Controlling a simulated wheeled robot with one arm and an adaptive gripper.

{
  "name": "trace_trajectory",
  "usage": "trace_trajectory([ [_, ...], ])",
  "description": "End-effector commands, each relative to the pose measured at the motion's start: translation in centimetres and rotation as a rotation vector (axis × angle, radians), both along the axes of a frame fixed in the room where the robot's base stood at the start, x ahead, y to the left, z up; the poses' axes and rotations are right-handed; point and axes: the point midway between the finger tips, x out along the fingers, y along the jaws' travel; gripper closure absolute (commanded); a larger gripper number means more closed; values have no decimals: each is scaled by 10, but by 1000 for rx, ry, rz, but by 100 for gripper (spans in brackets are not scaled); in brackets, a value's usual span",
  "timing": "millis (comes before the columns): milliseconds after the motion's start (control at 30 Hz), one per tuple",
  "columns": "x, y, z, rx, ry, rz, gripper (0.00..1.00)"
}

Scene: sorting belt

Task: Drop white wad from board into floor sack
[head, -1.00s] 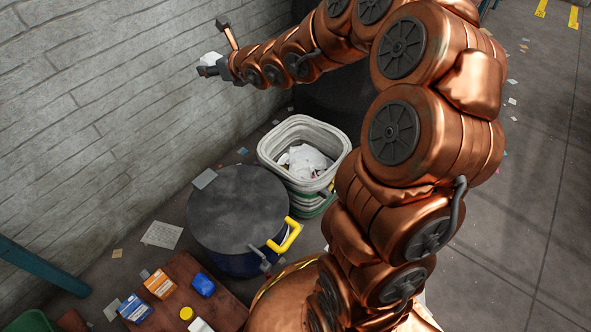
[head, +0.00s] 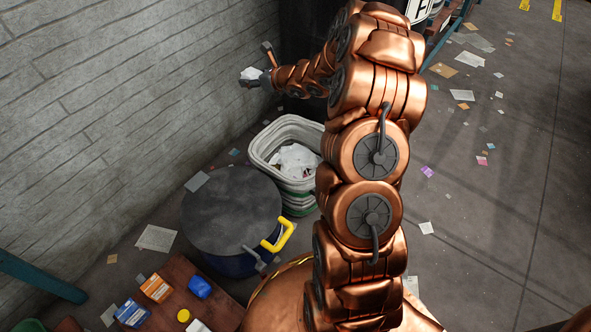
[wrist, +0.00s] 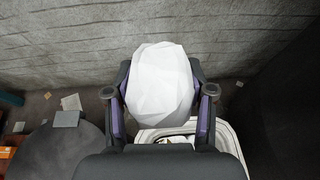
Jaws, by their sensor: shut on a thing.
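My gripper (head: 251,79) is shut on the white wad (head: 250,73), a pale faceted lump. It holds the wad in the air near the grey wall, above and behind the light tub. In the wrist view the wad (wrist: 160,85) sits between the two dark fingers. The board (head: 181,268) is at the lower left, with small boxes and other items on it. A tall black shape (head: 300,45) stands behind my forearm, partly hidden; I cannot tell whether it is the sack.
A light tub (head: 262,150) with white crumpled stuff inside stands on the floor. Beside it is a dark round drum (head: 232,205) with a yellow handle (head: 280,237). The grey wall (head: 110,100) runs along the left. The floor at right is open, with scattered scraps.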

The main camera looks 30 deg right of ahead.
Motion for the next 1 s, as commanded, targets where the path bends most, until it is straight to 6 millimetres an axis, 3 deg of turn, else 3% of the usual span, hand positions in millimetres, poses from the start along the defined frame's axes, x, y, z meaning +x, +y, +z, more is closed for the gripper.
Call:
trace_trajectory([
  [200, -6, -32, -37, 2, 1, 14, 60],
  [467, -22, -61, -84, 5, 4, 44, 60],
  [1000, -77, -104, -180, 3, 2, 119, 60],
])
